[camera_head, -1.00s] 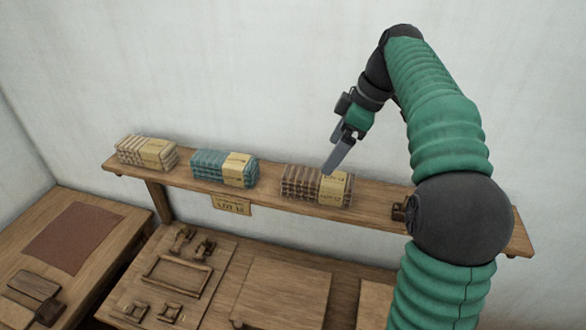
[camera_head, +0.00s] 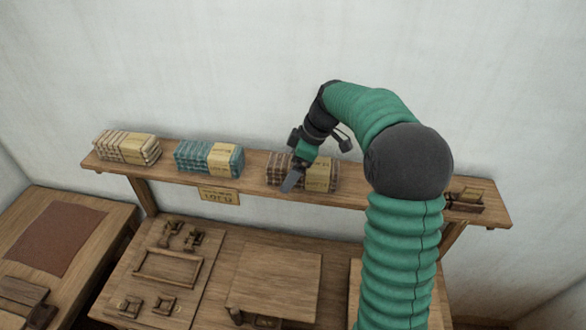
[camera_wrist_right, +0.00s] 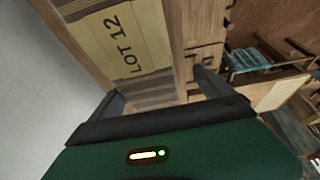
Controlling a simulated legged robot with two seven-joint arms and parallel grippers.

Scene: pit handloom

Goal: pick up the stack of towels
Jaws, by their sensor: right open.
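Three towel stacks sit in a row on the wall shelf: a cream one (camera_head: 127,147), a teal one (camera_head: 208,158) and a brown striped one (camera_head: 331,174), each with a yellow paper band. My right gripper (camera_head: 292,180) is open, pointing down at the brown stack and covering part of it in the head view. In the right wrist view the brown stack (camera_wrist_right: 124,42) shows its "LOT 12" band ahead of and between the open fingers (camera_wrist_right: 158,86). I cannot tell whether the fingers touch it. My left gripper is not in view.
Below is a table with wooden parts (camera_head: 168,268); a brown mat (camera_head: 55,240) lies on the left table.

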